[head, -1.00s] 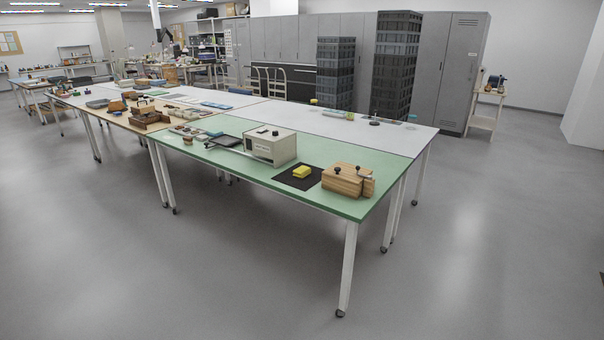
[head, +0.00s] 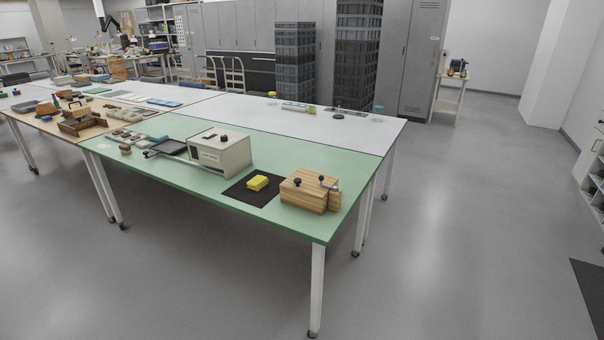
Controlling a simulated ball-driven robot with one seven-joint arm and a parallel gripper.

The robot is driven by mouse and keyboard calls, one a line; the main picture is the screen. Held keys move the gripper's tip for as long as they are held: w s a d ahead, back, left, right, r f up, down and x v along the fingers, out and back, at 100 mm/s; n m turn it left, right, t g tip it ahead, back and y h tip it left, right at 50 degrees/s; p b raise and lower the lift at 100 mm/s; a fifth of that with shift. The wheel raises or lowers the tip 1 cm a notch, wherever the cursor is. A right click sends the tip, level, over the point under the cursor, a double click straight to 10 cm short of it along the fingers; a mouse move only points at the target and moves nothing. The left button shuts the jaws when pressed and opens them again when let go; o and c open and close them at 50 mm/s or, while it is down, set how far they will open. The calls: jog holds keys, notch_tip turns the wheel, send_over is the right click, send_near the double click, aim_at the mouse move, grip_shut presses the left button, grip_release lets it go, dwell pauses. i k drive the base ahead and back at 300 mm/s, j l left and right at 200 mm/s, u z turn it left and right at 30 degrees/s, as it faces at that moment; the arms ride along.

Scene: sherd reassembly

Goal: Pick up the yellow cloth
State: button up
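The yellow cloth (head: 257,183) looks like a small folded block. It lies on a black mat (head: 237,190) near the front edge of the green-topped table (head: 190,182). It sits between a white box-shaped device on its left and a wooden box on its right. My gripper is not in the head view.
The white device (head: 219,152) and the wooden box with a handle (head: 305,191) flank the mat. A white-topped table (head: 250,115) adjoins behind, with crates stacked (head: 357,65) beyond it. Table legs on casters stand at the front corner. The grey floor (head: 180,290) in front is clear.

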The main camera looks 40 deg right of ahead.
aim_at(258, 182)
jog(key=i+j+z, duration=0.45)
jog(key=i, duration=0.15)
jog(key=i+j+z, duration=0.45)
jog(key=i+j, duration=0.05)
jog(key=j, duration=0.05)
